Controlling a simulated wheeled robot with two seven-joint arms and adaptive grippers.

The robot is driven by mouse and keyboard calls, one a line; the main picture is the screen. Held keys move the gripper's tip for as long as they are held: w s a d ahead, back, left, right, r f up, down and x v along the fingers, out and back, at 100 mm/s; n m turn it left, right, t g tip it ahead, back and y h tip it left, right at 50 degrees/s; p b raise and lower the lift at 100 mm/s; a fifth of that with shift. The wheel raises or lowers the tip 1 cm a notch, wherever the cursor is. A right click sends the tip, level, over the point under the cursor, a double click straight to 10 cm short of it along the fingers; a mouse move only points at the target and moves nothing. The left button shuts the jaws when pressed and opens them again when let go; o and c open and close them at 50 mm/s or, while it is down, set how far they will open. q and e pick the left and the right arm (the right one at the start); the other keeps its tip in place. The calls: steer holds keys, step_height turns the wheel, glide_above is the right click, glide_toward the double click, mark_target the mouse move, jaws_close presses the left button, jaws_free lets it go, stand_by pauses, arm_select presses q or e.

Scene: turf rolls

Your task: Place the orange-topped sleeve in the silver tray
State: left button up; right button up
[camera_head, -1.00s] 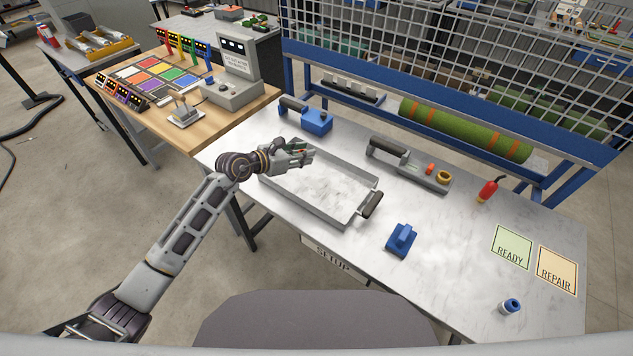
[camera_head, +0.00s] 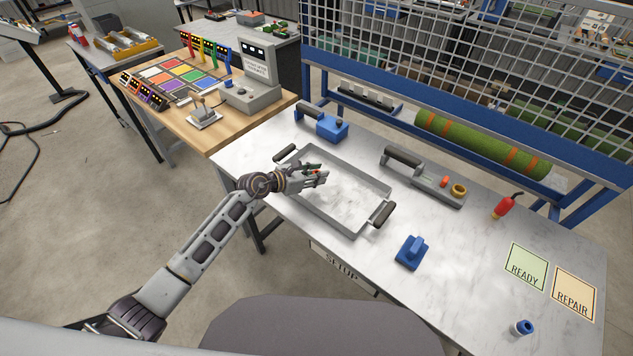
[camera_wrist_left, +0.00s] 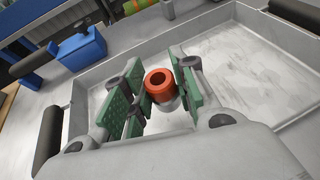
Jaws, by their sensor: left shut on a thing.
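The orange-topped sleeve (camera_wrist_left: 160,84) stands between the green finger pads of my left gripper (camera_wrist_left: 158,92) in the left wrist view; its lower part is pale grey. My left gripper (camera_head: 316,176) is shut on it, over the left part of the silver tray (camera_head: 374,176). In the head view the fingers mostly hide the sleeve. The tray's floor also shows in the left wrist view (camera_wrist_left: 240,70), bare where visible. I cannot tell whether the sleeve's base touches the floor. My right gripper is not in view.
The tray has dark handles (camera_head: 384,213) at both ends. A blue block tool (camera_head: 411,252) is in front, another blue tool (camera_head: 330,127) behind. A grey fixture (camera_head: 425,178) with a gold ring stands behind right. READY (camera_head: 526,267) and REPAIR (camera_head: 573,292) cards lie at right.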

arm_select(q)
steer(key=shift+f, duration=0.1)
steer(key=shift+f, duration=1.8)
steer(key=shift+f, duration=0.1)
steer(key=o, duration=1)
steer(key=shift+o, duration=0.2)
steer(key=shift+b+v, duration=0.55)
steer(key=shift+v, duration=5.55)
steer(key=shift+d, duration=0.1)
